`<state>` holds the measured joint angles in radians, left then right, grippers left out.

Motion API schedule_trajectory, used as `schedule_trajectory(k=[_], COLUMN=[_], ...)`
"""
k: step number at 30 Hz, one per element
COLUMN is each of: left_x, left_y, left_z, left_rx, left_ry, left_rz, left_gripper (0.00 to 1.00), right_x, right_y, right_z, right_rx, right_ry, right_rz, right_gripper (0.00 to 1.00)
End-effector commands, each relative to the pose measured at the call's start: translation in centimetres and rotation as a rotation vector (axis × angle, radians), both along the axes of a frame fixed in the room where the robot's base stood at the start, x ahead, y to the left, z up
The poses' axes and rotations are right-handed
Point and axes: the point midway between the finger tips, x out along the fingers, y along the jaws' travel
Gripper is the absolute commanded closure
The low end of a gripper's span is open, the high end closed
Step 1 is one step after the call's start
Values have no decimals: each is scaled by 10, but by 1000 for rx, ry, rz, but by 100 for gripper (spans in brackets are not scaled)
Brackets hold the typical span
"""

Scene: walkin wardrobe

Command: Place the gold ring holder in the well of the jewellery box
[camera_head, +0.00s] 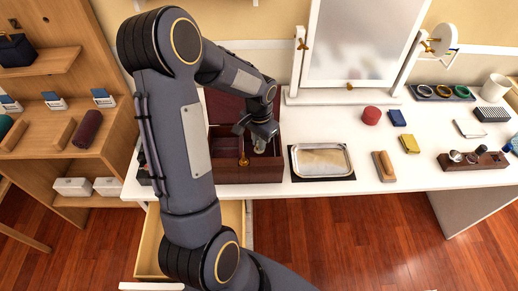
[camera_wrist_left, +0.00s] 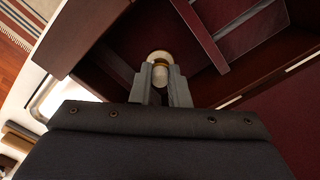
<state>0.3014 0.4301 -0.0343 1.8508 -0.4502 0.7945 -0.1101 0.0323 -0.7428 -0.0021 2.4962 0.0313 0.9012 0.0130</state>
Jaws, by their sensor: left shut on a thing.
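The jewellery box (camera_head: 250,175) is dark red wood and stands on the white table, with its lid (camera_head: 223,106) open at the back. My left gripper (camera_head: 259,146) is over the right part of the box, pointing down. In the left wrist view my left gripper (camera_wrist_left: 161,84) is shut on the ring holder (camera_wrist_left: 160,60), which shows a pale round end and a gold band. Below it is a dark compartment of the box, beside a divider wall (camera_wrist_left: 200,35). I cannot tell whether the holder touches the box floor. My right gripper is not in view.
A metal tray (camera_head: 321,160) on a dark mat stands right of the box, with a wooden brush (camera_head: 384,166) beyond. A mirror (camera_head: 360,45) stands behind. A drawer (camera_head: 150,240) is open below the table's front edge. The table's front right has free room.

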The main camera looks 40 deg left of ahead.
Motion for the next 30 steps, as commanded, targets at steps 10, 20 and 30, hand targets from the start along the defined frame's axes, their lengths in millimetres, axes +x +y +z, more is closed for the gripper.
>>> schedule_trajectory(k=[10, 20, 30], left_x=[0, 0, 0], left_y=[0, 0, 0], left_z=[-31, -35, -34], left_rx=[0, 0, 0], left_ry=[1, 1, 1], left_rz=[-1, 0, 0], left_gripper=[100, 74, 63], right_x=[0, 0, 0], right_y=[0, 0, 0], right_z=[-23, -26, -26], right_rx=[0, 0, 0], right_ry=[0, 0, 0], right_rz=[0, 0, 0], right_gripper=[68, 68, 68])
